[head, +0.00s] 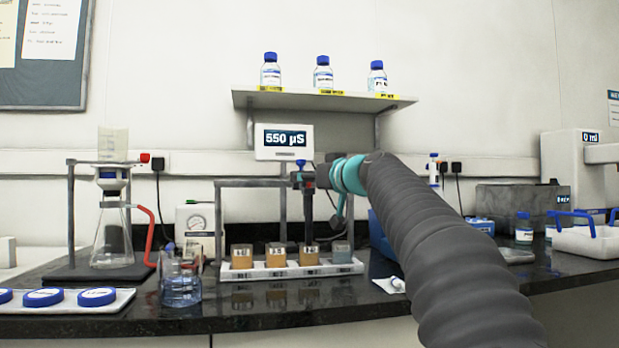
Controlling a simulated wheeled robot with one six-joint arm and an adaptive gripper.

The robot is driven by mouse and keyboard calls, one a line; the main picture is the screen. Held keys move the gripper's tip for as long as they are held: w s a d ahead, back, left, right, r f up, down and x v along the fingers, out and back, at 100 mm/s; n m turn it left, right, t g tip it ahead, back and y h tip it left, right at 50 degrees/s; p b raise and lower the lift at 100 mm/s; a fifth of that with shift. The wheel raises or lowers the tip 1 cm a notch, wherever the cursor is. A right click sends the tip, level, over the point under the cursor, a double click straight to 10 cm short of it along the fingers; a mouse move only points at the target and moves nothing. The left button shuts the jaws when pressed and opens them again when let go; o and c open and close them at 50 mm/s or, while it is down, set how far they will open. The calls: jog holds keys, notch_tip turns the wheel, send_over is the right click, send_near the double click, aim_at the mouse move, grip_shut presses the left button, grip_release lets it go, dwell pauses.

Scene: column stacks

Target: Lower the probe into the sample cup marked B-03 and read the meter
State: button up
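Sample cups stand in a row in a white rack (255,273) on the dark bench. Three hold amber liquid: the left cup (241,258), the second cup (276,257) and the third cup (309,256). The right cup (342,252) looks grey. Their labels are too small to read, so I cannot tell which is B-03. The dark upright probe (308,215) reaches down to the third cup; its tip is hidden. The meter (284,141) reads 550 µS. My gripper (309,178) is at the probe's upper part; its fingers are too small to tell their closure.
A metal frame (249,183) stands behind the rack. A glass beaker (180,285), a flask on a stand (111,240) and a tray of blue lids (120,303) are left. Bottles stand on the shelf (330,99).

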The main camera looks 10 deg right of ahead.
grip_shut()
jog(key=shift+r+p, duration=2)
jog(key=shift+r, duration=1.25)
jog(key=shift+o, duration=1.4)
grip_release()
jog(key=v, duration=1.2)
